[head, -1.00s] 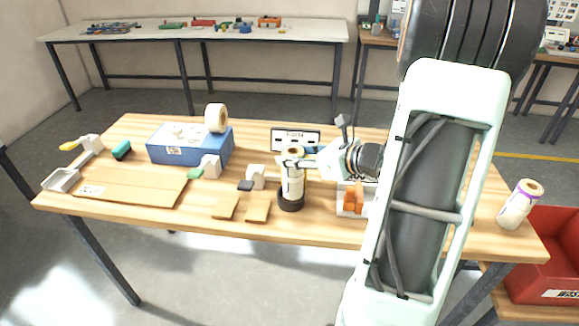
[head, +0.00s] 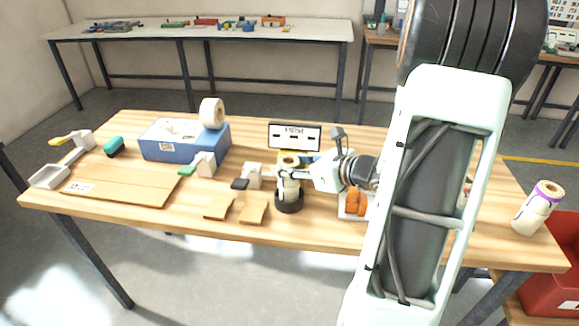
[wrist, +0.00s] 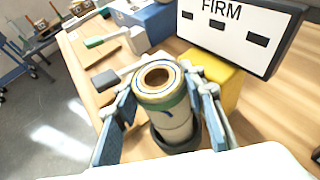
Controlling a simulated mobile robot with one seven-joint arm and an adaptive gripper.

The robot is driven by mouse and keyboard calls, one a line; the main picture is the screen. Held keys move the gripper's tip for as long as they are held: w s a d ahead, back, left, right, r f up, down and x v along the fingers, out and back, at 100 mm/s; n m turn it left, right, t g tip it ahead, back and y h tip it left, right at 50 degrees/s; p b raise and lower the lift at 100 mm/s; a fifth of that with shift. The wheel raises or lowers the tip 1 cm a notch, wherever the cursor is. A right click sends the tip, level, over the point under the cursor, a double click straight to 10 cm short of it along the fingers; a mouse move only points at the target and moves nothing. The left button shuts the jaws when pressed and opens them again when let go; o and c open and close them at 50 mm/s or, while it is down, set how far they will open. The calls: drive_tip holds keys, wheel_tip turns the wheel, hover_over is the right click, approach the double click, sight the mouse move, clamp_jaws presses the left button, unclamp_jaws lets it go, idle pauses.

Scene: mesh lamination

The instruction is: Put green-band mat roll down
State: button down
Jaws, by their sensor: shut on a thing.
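The green-band mat roll (wrist: 168,112) is a cream cylinder with a green band near its top and a hollow core. It stands upright in the round black holder (head: 290,206) near the table's front edge. The roll also shows in the head view (head: 289,187). My gripper (wrist: 165,100) is shut on the upper part of the roll, one blue-padded finger on each side. Whether the roll's base touches the holder's floor is hidden.
A blue box (head: 185,146), brown boards (head: 120,185) and a purple-band roll (head: 537,208) are on the table. A red bin (head: 550,285) stands at right.

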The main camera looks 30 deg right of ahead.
drive_tip(key=shift+f, duration=0.15)
drive_tip(key=c, duration=1.2)
unclamp_jaws()
drive_tip(key=shift+c, duration=0.2)
drive_tip(key=shift+r, duration=0.35)
drive_tip(key=p+v, duration=0.1)
drive_tip(key=v, duration=1.1)
drive_tip(key=shift+f, duration=0.2)
